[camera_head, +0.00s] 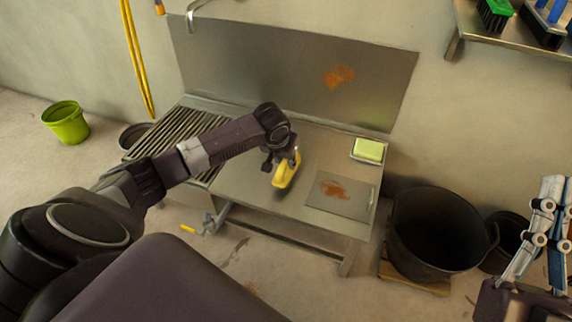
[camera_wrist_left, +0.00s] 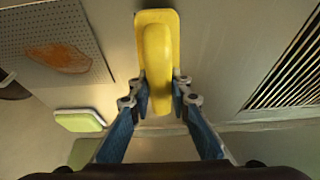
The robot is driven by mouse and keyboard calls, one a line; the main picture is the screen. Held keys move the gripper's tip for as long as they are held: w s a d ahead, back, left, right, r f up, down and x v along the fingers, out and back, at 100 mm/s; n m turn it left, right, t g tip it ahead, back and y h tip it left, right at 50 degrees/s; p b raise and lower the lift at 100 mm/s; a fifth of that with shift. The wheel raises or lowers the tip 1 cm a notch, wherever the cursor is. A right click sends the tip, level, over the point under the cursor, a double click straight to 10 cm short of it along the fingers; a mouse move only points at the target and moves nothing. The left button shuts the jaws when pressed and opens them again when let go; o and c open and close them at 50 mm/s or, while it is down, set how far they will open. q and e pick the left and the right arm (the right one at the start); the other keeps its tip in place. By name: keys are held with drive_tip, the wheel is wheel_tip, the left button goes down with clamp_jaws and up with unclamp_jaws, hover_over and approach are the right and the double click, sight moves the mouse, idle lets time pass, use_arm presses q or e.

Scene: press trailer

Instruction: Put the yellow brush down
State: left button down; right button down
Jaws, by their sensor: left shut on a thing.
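The yellow brush (camera_head: 286,173) is in my left gripper (camera_head: 282,158), over the middle of the steel table (camera_head: 247,178). In the left wrist view the brush (camera_wrist_left: 160,25) shows a raised yellow handle on a yellow back. The fingers of my left gripper (camera_wrist_left: 159,92) are shut on the handle, one on each side. The brush's underside is hidden, so I cannot tell whether it touches the table. My right gripper (camera_head: 545,225) is at the right edge of the head view, away from the table and partly cut off.
A perforated plate with an orange stain (camera_head: 342,198) lies right of the brush. A pale green block (camera_head: 368,150) sits at the table's back right. A slatted rack (camera_head: 178,132) is at the left. A black tub (camera_head: 437,235) and a green bucket (camera_head: 66,122) stand on the floor.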

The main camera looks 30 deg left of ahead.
use_arm(q)
drive_tip(key=shift+f, duration=0.15)
use_arm(e)
drive_tip(key=shift+s+r+t, duration=0.3)
drive_tip(key=shift+s+r, duration=0.05)
drive_tip(key=shift+r, duration=0.1)
use_arm(q)
drive_tip(key=shift+f, duration=0.1)
drive_tip(key=c, duration=2.3)
unclamp_jaws()
drive_tip(key=o, duration=0.5)
use_arm(e)
drive_tip(key=shift+w+f, duration=0.2)
drive_tip(key=shift+f, duration=0.05)
